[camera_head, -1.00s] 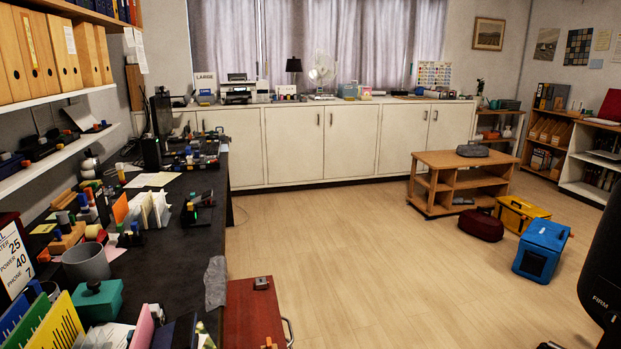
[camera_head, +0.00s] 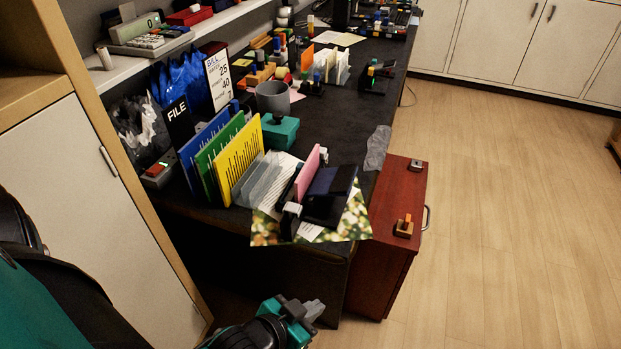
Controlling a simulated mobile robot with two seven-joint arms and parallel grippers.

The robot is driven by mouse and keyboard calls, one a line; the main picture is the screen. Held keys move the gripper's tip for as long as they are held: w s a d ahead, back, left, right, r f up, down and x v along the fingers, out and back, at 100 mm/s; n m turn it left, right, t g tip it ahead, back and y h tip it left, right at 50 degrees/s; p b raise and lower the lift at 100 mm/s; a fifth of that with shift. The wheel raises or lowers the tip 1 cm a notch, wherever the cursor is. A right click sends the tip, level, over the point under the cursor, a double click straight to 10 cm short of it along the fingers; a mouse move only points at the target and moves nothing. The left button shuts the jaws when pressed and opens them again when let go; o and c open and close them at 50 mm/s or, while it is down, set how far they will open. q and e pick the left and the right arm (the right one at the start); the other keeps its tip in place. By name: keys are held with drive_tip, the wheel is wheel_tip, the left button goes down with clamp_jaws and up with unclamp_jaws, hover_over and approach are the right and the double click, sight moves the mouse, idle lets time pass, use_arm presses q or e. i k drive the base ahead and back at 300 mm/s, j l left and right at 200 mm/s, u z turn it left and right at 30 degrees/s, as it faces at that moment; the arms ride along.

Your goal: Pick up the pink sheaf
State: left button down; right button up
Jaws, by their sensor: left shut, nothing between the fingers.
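The pink sheaf (camera_head: 308,172) is a thin, upright pink sheet near the front end of the black desk (camera_head: 345,110). It stands between grey-white sheets on its left and a dark holder (camera_head: 330,195) on its right. Its lower part is hidden by the things in front of it. My left gripper (camera_head: 313,310) is shut and empty. It shows at the bottom of the view, in front of the desk's near end, lower in the picture than the sheaf and apart from it. My right gripper is out of view.
Yellow (camera_head: 240,155), green and blue files stand left of the sheaf. A flowered sheet (camera_head: 265,228) lies under the holder at the desk edge. A teal box (camera_head: 281,134) and grey cup (camera_head: 272,97) stand behind. A red cabinet (camera_head: 393,235) stands right; the floor beyond is clear.

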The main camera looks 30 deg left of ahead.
sight(305, 177)
drive_tip(key=u, duration=1.55)
